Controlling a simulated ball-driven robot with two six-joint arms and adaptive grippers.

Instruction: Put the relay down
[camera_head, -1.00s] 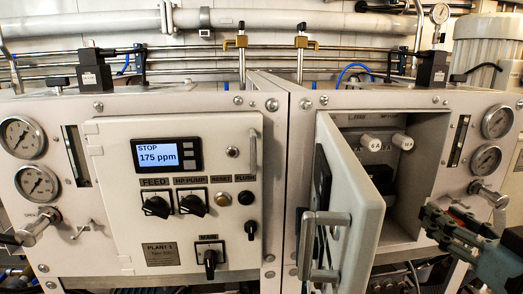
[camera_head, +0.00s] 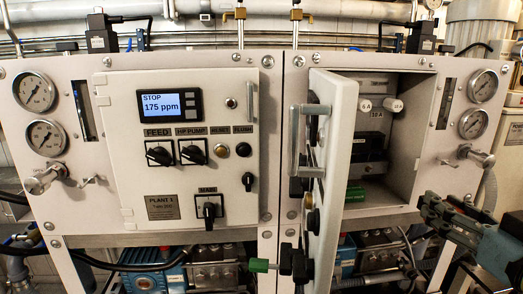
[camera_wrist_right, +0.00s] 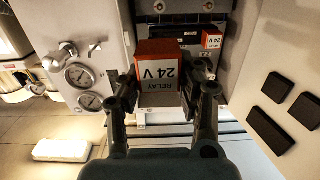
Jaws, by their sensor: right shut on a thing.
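In the right wrist view, my right gripper (camera_wrist_right: 163,95) is shut on the relay (camera_wrist_right: 158,72), an orange and grey block marked "RELAY 24 V", its lettering upside down there. In the head view, my right gripper (camera_head: 428,207) is at the lower right edge of the open cabinet (camera_head: 402,150); I cannot make out the relay there. A second orange "24 V" block (camera_wrist_right: 212,40) sits inside the cabinet in the wrist view, apart from the held one. My left gripper is not in view.
The cabinet door (camera_head: 335,165) stands open toward me, left of the opening. Its inner face with black blocks (camera_wrist_right: 270,130) is at the right of the wrist view. Gauges (camera_head: 478,122) and a tap handle (camera_head: 482,158) are right of the cabinet. Pumps (camera_head: 150,282) are underneath.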

